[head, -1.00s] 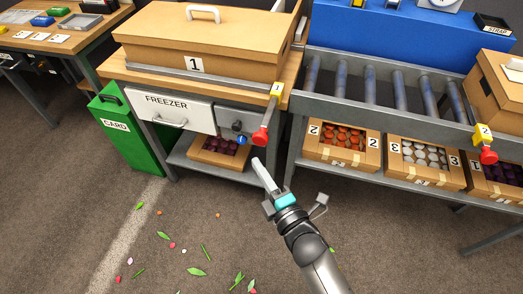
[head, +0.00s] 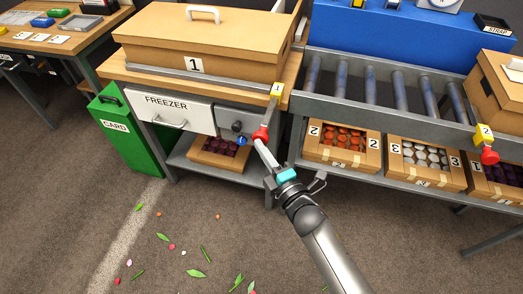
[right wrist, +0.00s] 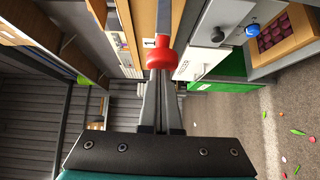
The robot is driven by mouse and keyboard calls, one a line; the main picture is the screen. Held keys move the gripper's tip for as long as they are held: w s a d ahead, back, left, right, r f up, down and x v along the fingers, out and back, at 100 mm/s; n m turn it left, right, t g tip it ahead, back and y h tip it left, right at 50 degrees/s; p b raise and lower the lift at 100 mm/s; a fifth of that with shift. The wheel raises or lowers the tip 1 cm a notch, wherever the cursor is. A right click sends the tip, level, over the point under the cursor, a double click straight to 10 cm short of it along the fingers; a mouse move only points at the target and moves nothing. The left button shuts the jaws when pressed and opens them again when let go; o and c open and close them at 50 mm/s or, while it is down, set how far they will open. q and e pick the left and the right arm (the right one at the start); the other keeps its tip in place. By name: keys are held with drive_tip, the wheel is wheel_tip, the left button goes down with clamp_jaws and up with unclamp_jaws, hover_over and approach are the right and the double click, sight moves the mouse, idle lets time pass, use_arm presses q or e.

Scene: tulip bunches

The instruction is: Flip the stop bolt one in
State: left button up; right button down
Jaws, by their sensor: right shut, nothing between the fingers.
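The lever slants down and toward me, with the knob hanging below the tag. In the right wrist view the red knob (right wrist: 161,55) sits straight ahead of the fingertips. My right gripper (head: 261,147) is shut and empty, its tips right at the knob's underside; the gripper (right wrist: 160,78) also shows at the wrist. I cannot tell whether they touch. My left gripper is not in view.
A freezer drawer (head: 183,112) and a dark knob (head: 237,127) with a blue one beside it are left of the bolt. A roller conveyor (head: 380,85) stands right, with stop bolt two's red knob (head: 489,156). A green card bin (head: 130,140) stands left. Leaves litter the floor.

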sight(270, 113)
drive_tip(key=w+d+b, duration=0.3)
drive_tip(key=w, duration=0.7)
drive_tip(key=shift+d+r, duration=0.15)
drive_tip(key=shift+d, duration=0.05)
